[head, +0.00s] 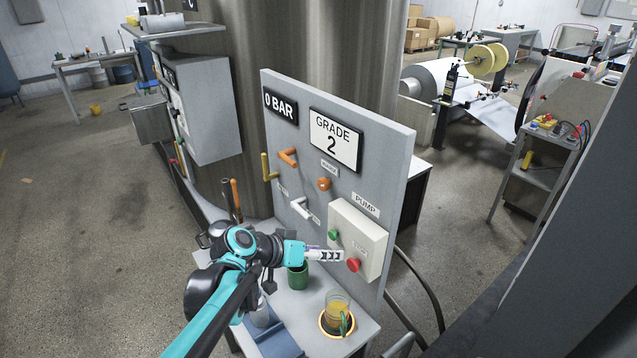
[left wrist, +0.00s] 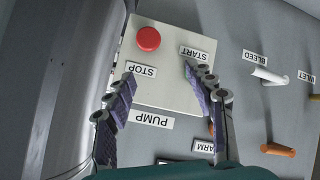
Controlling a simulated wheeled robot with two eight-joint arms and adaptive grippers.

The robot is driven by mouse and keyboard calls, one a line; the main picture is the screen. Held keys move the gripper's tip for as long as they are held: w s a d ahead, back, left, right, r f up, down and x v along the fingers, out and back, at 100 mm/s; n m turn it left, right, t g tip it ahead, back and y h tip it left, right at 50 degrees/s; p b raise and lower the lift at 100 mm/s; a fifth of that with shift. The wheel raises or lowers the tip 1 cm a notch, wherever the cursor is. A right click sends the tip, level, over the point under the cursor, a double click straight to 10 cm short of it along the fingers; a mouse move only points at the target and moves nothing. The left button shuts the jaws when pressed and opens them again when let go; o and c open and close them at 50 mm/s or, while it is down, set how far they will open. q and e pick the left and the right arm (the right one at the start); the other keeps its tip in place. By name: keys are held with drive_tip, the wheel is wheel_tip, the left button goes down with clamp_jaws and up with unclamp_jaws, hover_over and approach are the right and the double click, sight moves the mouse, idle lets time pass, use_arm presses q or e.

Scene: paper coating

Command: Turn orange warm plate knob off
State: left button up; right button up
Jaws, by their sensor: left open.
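The orange warm plate knob (head: 323,184) is on the grey upright panel (head: 290,110) in the head view, below a small label. In the left wrist view, which looks at the panel upside down, an orange bit (left wrist: 211,128) shows by the WARM label, mostly hidden behind one finger. My left gripper (head: 341,256) is lower than the knob, in front of the pump box near the red button. In the wrist view the left gripper (left wrist: 160,72) is open and empty, its fingers spread over the pump box. The knob's setting cannot be told. My right gripper is not in view.
The pump box (head: 374,229) carries a green button (head: 333,235) and a red button (head: 353,265). A green cup (head: 297,277) and a beaker (head: 338,303) stand below.

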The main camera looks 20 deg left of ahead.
use_arm(q)
drive_tip(key=w+a+r+m+t+h+p, duration=0.1)
drive_tip(key=w+a+r+t+h, duration=0.3)
drive_tip(key=w, duration=0.5)
drive_tip(key=t+p, duration=0.1)
drive_tip(key=t, duration=0.1)
approach(321, 185)
drive_tip(key=w, duration=0.2)
drive_tip(key=shift+m, duration=0.4)
drive_tip(key=x, duration=0.5)
drive_tip(key=b+x, duration=0.1)
drive_tip(key=x, duration=0.1)
drive_tip(key=shift+d+f, duration=0.1)
drive_tip(key=shift+d, duration=0.5)
drive_tip(key=c, duration=1.2)
